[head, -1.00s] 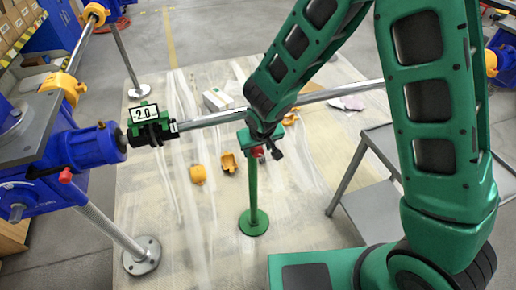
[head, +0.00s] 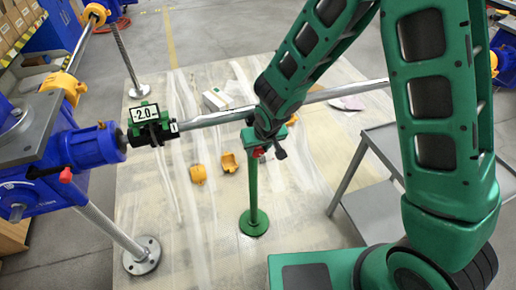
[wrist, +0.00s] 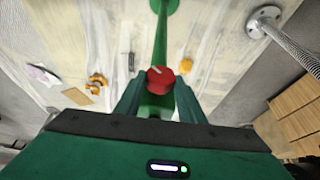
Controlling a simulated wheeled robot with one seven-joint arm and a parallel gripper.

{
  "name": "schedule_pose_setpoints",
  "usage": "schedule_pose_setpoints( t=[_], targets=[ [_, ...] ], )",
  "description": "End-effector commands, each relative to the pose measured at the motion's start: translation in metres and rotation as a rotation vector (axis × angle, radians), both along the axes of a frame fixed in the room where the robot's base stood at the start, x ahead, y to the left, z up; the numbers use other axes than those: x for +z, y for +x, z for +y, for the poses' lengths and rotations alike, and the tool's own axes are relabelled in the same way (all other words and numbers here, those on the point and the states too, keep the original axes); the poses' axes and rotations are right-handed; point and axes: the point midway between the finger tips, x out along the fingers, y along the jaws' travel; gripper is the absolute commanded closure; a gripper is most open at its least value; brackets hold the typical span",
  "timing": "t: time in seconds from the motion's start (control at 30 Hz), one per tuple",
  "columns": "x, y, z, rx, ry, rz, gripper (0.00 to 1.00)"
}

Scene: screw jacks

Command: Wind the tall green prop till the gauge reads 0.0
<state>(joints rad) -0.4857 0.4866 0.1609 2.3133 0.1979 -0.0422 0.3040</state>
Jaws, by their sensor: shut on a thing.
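The tall green prop (head: 253,190) stands upright on its round green foot on the pale floor sheet, under the long metal bar (head: 335,92). A red knob (wrist: 160,82) with a pale line on its face sits near its top. My gripper (wrist: 157,92) is shut on the knob, with one green finger on each side of it. In the head view my arm hides the top of the prop, and only a bit of red shows. The gauge (head: 144,113) is clipped on the bar at the left and appears to read -2.0.
A blue clamp stand (head: 90,148) holds the bar's left end. Orange pieces (head: 228,162) and a small white box (head: 216,99) lie on the floor sheet (head: 190,235). A grey shelf cart (head: 385,210) stands at the right, close to my arm.

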Motion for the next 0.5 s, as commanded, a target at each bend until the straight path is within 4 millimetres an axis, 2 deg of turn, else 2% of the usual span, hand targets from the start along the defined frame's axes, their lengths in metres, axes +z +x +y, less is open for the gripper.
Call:
schedule_pose_setpoints(
  t=[0.03,0.5],
  targets=[
    [-0.0001,0.0014,-0.005,-0.008,0.021,0.007,0.87],
    [-0.0028,0.0039,-0.0133,-0.013,0.363,0.105,0.87]
  ],
)
